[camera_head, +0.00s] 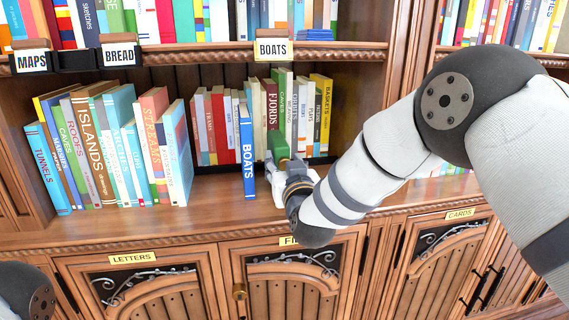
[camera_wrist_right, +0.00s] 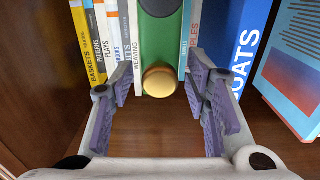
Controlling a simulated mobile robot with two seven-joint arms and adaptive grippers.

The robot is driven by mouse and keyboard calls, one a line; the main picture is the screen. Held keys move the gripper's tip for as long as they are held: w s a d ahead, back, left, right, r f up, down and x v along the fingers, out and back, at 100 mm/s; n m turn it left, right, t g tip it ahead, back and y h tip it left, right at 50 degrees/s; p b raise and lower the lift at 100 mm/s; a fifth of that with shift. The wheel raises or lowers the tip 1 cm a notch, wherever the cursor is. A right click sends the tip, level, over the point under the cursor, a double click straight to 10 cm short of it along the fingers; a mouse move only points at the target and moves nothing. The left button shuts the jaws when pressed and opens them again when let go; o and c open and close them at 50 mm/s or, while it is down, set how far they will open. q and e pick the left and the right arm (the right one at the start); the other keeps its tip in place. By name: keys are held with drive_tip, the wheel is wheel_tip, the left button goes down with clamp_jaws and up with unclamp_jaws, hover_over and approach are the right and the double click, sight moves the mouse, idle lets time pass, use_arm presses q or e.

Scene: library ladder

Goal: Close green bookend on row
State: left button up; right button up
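The green bookend (camera_head: 278,147) stands at the row's front, between book spines on the middle shelf. In the right wrist view the green bookend (camera_wrist_right: 160,35) shows a gold knob (camera_wrist_right: 159,81) low on its face. My right gripper (camera_head: 283,163) is at the bookend's lower front in the head view. In the wrist view its purple-padded fingers (camera_wrist_right: 162,95) are spread wide either side of the knob, with gaps, holding nothing. The blue BOATS book (camera_head: 247,155) sticks out forward of the row, left of the bookend; it also shows at right in the wrist view (camera_wrist_right: 235,50). My left gripper is out of view.
A leaning group of books, including ISLANDS (camera_head: 90,135), stands on the shelf's left. The BOATS label (camera_head: 273,47) hangs above. Bare wood (camera_head: 222,190) runs along the shelf front. Cabinet doors (camera_head: 150,285) are below. My right arm covers the shelf's right side.

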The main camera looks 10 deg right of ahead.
drive_tip(key=s, duration=1.2)
drive_tip(key=shift+d, duration=0.2)
